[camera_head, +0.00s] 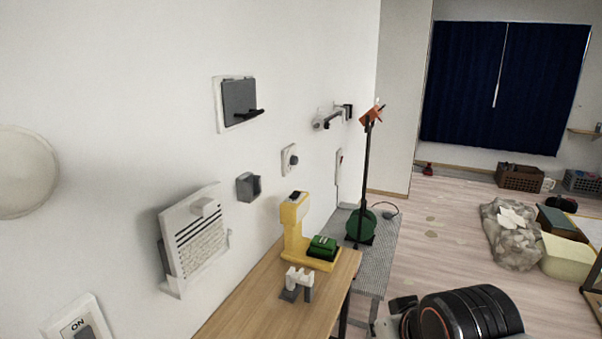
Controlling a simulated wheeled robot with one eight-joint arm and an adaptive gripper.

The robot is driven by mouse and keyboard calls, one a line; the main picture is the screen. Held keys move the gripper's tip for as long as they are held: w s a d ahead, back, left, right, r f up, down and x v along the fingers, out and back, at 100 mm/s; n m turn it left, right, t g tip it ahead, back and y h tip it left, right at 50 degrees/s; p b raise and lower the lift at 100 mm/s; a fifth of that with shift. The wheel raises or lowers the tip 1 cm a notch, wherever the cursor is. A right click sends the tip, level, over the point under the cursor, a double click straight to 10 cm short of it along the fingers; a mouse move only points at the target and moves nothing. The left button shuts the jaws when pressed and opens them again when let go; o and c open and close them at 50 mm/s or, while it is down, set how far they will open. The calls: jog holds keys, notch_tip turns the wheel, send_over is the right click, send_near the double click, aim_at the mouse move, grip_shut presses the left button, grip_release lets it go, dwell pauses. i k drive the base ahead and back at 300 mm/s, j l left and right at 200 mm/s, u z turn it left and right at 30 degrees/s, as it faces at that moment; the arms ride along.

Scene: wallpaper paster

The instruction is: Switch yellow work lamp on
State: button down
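A yellow upright device (296,228), which looks like the work lamp, stands on the wooden table by the wall. It has a dark patch on top of its head and a yellow base. A green block (322,245) sits on or against that base. I cannot make out a switch on it or tell whether it is lit. My arm shows as black rounded parts at the bottom right, apart from the table. The fingers of my gripper are not visible.
A small white and grey piece (297,282) sits on the wooden table (262,304) in front. The wall carries a grey lever box (238,101), a round knob (290,160) and an ON switch (78,324). An orange-headed stand (366,175) is behind.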

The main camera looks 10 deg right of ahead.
aim_at(295, 194)
jog(key=i+l+u, duration=0.15)
jog(key=i+l, duration=1.1)
jog(key=i, duration=0.1)
